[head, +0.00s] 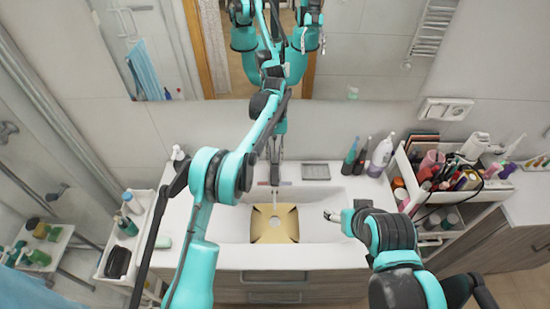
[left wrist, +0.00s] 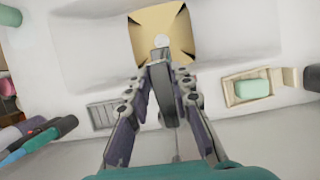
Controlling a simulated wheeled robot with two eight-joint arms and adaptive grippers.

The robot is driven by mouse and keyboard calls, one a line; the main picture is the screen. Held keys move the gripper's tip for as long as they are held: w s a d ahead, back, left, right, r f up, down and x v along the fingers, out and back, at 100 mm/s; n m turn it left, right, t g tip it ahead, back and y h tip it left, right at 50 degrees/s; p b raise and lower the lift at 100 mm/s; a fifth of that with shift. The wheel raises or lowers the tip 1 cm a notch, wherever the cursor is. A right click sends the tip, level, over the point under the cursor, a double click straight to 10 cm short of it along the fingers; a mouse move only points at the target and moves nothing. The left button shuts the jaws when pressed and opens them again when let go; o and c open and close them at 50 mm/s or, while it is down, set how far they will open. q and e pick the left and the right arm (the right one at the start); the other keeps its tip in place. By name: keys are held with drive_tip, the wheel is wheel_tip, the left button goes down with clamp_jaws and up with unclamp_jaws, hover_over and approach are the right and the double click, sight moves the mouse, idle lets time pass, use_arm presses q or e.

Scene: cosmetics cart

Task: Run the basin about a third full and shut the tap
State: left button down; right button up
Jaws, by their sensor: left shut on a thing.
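The white basin (head: 325,232) is set in the counter, with a tan square (head: 274,223) with dark wedges at its corners on its floor. It also shows in the left wrist view (left wrist: 160,22). I cannot make out any water or a stream. My left gripper (head: 275,158) is at the tap behind the basin. In the left wrist view its fingers (left wrist: 163,80) are closed around the dark tap handle (left wrist: 164,98). The spout is mostly hidden by the gripper. My right gripper (head: 332,215) hangs over the basin's right side, apart from the tap; its jaw opening is unclear.
A grey dish (head: 315,171) and several bottles (head: 380,155) stand behind the basin on the right. A crowded cosmetics cart (head: 455,190) is at the right. A caddy with bottles (head: 128,225) is at the left. A soap dish (left wrist: 249,87) is near the tap.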

use_arm(q)
drive_tip(key=c, duration=1.3)
unclamp_jaws()
drive_tip(key=shift+s, duration=0.1)
drive_tip(key=shift+r, duration=0.15)
wheel_tip(320, 180, up, 10)
drive_tip(key=shift+d+f, duration=0.1)
